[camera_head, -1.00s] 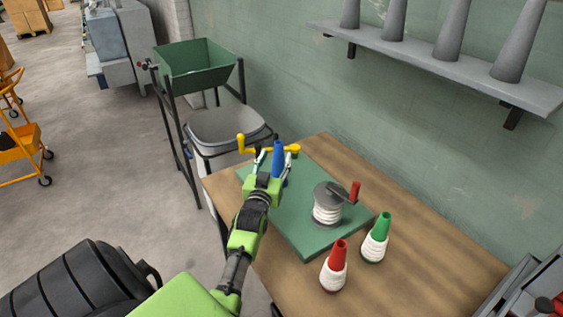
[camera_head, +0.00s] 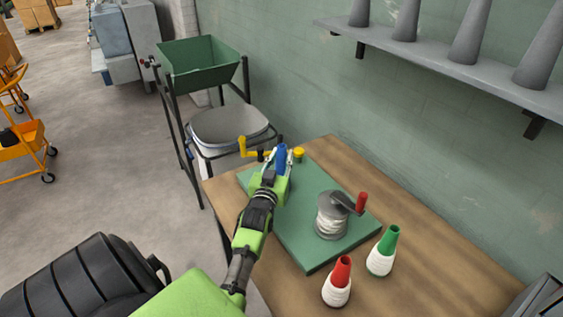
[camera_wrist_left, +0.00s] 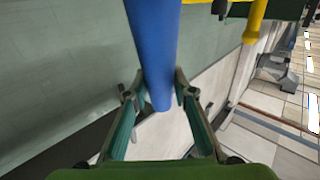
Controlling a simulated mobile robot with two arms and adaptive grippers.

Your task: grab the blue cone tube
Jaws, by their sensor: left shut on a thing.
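The blue cone tube (camera_head: 281,157) stands out above my left gripper (camera_head: 279,161) at the far left part of the table. In the left wrist view the blue cone tube (camera_wrist_left: 155,45) runs down between the two fingers of my left gripper (camera_wrist_left: 159,92). The fingers are closed on it near its end. Its lower part is hidden by the gripper in the head view. My right gripper is not in view.
A green board (camera_head: 305,262) lies on the wooden table (camera_head: 440,262). A yellow crank handle (camera_head: 247,150) is close to the gripper.

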